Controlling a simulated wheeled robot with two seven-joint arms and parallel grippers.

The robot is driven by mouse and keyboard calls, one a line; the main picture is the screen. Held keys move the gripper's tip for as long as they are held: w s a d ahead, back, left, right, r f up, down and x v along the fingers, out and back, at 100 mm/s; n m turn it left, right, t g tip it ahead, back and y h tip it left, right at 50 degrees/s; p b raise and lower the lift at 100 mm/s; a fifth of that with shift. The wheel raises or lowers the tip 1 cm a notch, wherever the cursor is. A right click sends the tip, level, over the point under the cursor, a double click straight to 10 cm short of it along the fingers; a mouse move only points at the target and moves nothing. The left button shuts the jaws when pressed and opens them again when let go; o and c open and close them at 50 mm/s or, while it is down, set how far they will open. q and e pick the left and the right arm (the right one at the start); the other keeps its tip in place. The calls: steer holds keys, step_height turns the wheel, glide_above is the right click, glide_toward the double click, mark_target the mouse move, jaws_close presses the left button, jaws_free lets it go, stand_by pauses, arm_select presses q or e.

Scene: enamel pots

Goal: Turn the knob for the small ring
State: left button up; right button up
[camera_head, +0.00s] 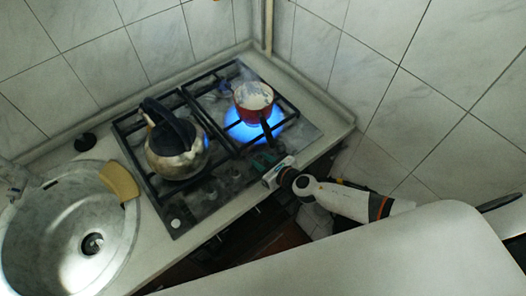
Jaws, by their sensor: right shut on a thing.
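The gas hob (138,150) has dark grates and a row of knobs along its front side. A pale knob (176,223) shows at the near left end, with darker, less distinct knobs (211,196) further right. My right gripper (261,163) is at the right end of this row, low over the hob's front. It is shut on what looks like a knob, mostly hidden by the fingers. A blue flame (240,133) burns under the red pot on the right. I cannot tell which ring is the small one. My left gripper is not in view.
The red enamel pot (245,118) has a dark handle pointing toward my right gripper. A steel kettle (172,160) stands on the left grate. A round sink (60,240) with a tan board (119,181) on its rim is at left. Tiled walls close off the back and right.

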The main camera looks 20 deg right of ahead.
steer(key=shift+a+r+m+t+h+p, duration=0.1)
steer(key=shift+a+m+t+h+p, duration=0.1)
steer(key=shift+m+h+p, duration=0.25)
steer(key=shift+a+r+m+t+h+p, duration=0.1)
steer(key=shift+m+t+h+p, duration=0.1)
steer(key=shift+m+h, duration=0.4)
steer(key=shift+a+f+m+h+p, duration=0.1)
steer(key=shift+m+h+p, duration=0.25)
steer(key=shift+m+h, duration=0.6)
steer(key=m+h, duration=0.2)
steer(key=shift+a+f+h, duration=0.1)
steer(key=shift+h, duration=0.3)
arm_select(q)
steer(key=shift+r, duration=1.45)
arm_select(e)
steer(key=shift+m+h, duration=1)
steer(key=shift+h, duration=0.2)
steer(key=o, duration=1)
steer(key=shift+s, duration=0.1)
